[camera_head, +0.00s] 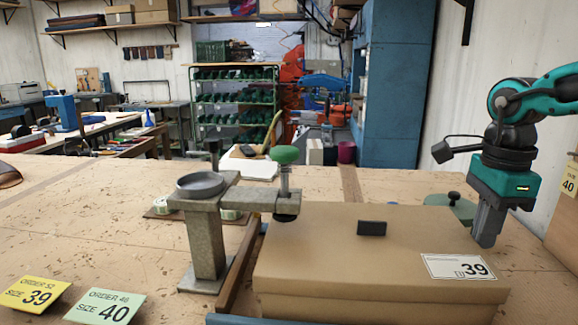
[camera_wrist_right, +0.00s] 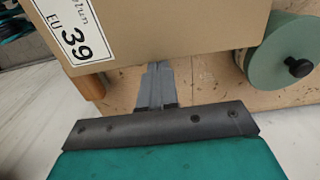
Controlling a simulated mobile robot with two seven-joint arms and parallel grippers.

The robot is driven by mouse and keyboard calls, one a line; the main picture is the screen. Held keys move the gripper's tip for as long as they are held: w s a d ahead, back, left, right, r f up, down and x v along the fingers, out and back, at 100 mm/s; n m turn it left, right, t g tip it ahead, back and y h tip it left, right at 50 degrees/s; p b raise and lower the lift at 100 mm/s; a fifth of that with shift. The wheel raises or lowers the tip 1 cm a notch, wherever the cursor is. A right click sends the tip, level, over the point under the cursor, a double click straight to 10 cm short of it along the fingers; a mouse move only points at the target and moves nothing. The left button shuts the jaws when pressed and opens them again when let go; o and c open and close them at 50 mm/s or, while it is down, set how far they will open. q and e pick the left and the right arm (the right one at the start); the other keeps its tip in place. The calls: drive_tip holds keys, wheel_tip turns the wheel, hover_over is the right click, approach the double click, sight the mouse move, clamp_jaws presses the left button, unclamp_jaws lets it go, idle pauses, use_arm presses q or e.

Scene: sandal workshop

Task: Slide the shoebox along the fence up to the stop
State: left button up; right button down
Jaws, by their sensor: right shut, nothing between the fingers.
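The shoebox (camera_head: 355,250) is a closed brown cardboard box with a dark tab and a white "EU 39" label on its lid. It fills the front middle of the head view and the top of the wrist view (camera_wrist_right: 160,30). A wooden strip (camera_head: 238,268), seemingly the fence, runs along its left side. My right gripper (camera_head: 486,238) is shut and empty, pointing down at the box's right side; its fingertips (camera_wrist_right: 157,72) meet the box's edge in the wrist view, but contact is unclear. I cannot make out the stop for certain. My left gripper is out of view.
A metal stand (camera_head: 206,235) with a round dish stands left of the box, its arm and green knob (camera_head: 285,155) reaching over the box's far left corner. A green round object (camera_wrist_right: 290,58) lies beyond the gripper. Size cards (camera_head: 35,293) lie at front left.

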sight(461, 238)
drive_tip(key=shift+w+a, duration=0.1)
drive_tip(key=shift+a, duration=0.6)
drive_tip(key=shift+w+a, duration=0.15)
drive_tip(key=shift+a, duration=1.55)
drive_tip(key=shift+d, duration=0.1)
drive_tip(key=shift+d, duration=0.55)
drive_tip(key=shift+r+p, duration=2.9)
drive_tip(key=shift+r, duration=1.15)
drive_tip(key=shift+a+f, duration=0.1)
